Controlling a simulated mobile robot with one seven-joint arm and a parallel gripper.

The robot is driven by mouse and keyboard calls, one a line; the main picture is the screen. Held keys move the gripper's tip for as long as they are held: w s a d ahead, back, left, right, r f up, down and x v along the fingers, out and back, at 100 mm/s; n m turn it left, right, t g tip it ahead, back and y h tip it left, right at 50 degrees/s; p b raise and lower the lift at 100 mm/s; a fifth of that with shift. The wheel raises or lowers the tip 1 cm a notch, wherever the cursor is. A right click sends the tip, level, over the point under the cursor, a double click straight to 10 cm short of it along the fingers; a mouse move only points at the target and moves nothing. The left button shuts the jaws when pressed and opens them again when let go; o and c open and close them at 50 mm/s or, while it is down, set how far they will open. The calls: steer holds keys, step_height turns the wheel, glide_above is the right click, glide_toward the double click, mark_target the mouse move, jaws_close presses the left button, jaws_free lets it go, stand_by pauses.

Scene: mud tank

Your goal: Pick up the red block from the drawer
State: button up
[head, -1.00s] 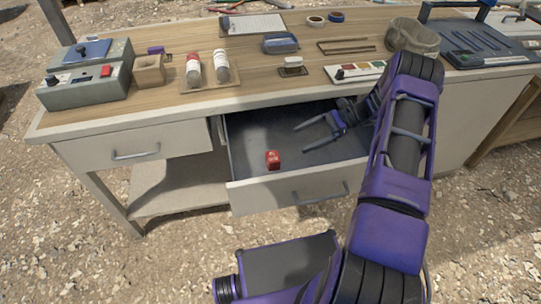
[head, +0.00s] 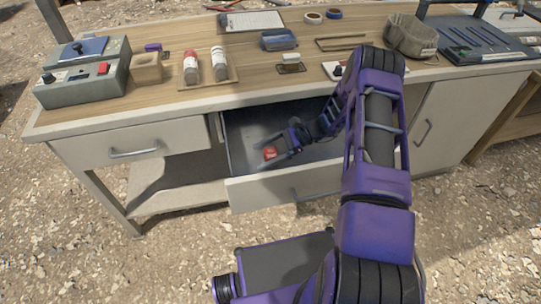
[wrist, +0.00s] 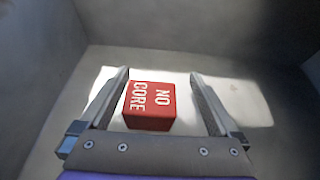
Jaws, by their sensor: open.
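The red block (head: 270,154), a small cube, lies on the floor of the open drawer (head: 285,188), toward its left side. In the wrist view the open gripper (wrist: 160,88) has one finger on each side of the block. The block is nearer the left finger, and a clear gap shows on the right. Whether the left finger touches it, I cannot tell.
The drawer walls surround my gripper closely, under the bench top (head: 290,88). A shut drawer (head: 134,152) is at the left. Two bottles (head: 191,67) stand in a tray on the bench, and a grey control box (head: 85,82) stands at the left.

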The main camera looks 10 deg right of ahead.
steer(key=shift+a+f, duration=0.15)
steer(key=shift+a, duration=0.2)
steer(key=c, duration=1.4)
steer(key=shift+c, duration=0.2)
